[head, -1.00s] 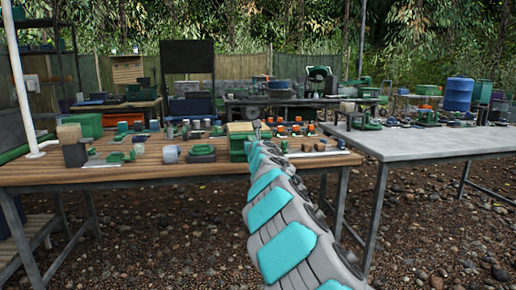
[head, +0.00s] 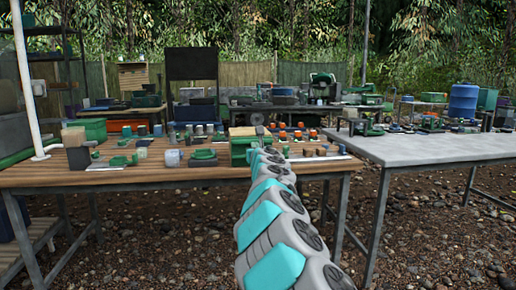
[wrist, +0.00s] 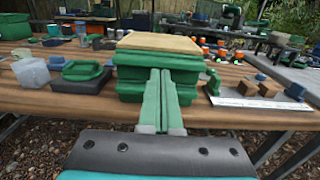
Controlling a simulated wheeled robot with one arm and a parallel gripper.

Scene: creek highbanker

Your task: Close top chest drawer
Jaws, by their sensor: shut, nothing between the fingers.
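The small chest stands near the front edge of the wooden table, with a tan wooden top and green body; it shows in the head view (head: 240,152) and the wrist view (wrist: 130,78). Its top drawer front (wrist: 130,58) is a green band under the tan lid. I cannot tell how far it stands out. My gripper (wrist: 161,72) is shut and empty, its two green fingers side by side, pointing at the middle of the chest front. The tips overlap the front in the wrist view; contact is unclear. In the head view my arm hides the gripper and part of the chest.
The wooden table (head: 150,177) carries several small items. A dark block with a green ring (wrist: 80,75) stands left of the chest. A white strip with wooden blocks (wrist: 255,103) lies to its right. A grey table (head: 430,148) stands farther right. Gravel ground lies in front.

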